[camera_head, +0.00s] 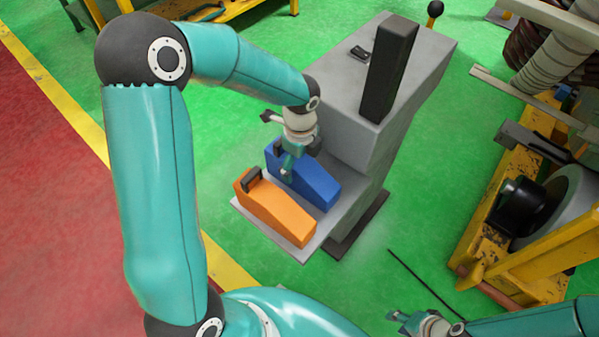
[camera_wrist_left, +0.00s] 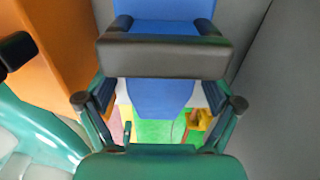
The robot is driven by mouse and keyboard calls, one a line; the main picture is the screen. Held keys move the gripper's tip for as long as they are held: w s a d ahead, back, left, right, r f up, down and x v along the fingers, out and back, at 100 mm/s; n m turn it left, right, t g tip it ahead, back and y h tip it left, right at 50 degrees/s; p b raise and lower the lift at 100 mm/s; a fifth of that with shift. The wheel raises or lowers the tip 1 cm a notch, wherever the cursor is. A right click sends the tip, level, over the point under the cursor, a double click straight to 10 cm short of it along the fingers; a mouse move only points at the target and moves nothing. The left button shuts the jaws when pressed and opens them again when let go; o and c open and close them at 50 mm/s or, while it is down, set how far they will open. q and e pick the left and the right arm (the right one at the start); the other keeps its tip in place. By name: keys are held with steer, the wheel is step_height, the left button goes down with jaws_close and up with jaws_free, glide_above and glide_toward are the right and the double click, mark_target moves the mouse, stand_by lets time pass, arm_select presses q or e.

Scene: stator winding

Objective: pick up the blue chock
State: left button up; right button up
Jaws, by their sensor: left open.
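The blue chock (camera_head: 318,187) sits beside the orange chock (camera_head: 272,212) on a grey plate at the foot of a grey block. My left gripper (camera_head: 290,165) is over the blue chock's upper end, near its handle, and partly hides it. In the left wrist view, the chock's dark handle (camera_wrist_left: 165,57) crosses in front of the open left gripper (camera_wrist_left: 160,95), with blue body (camera_wrist_left: 160,97) seen between the fingers. I cannot tell whether the fingers touch the handle. My right gripper (camera_head: 405,322) is low at the bottom right, away from the chocks, too small to read.
The grey block (camera_head: 350,110) with a tall dark post (camera_head: 390,70) rises right behind the blue chock. The orange chock stands close on its other side. A yellow frame (camera_head: 500,220) with machinery stands at the right. Green floor (camera_head: 425,190) between is clear.

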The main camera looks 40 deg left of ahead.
arm_select(q)
step_height(320, 180, down, 3)
steer(key=shift+r, duration=0.2)
steer(key=c, duration=1.4)
steer(key=shift+r, duration=0.15)
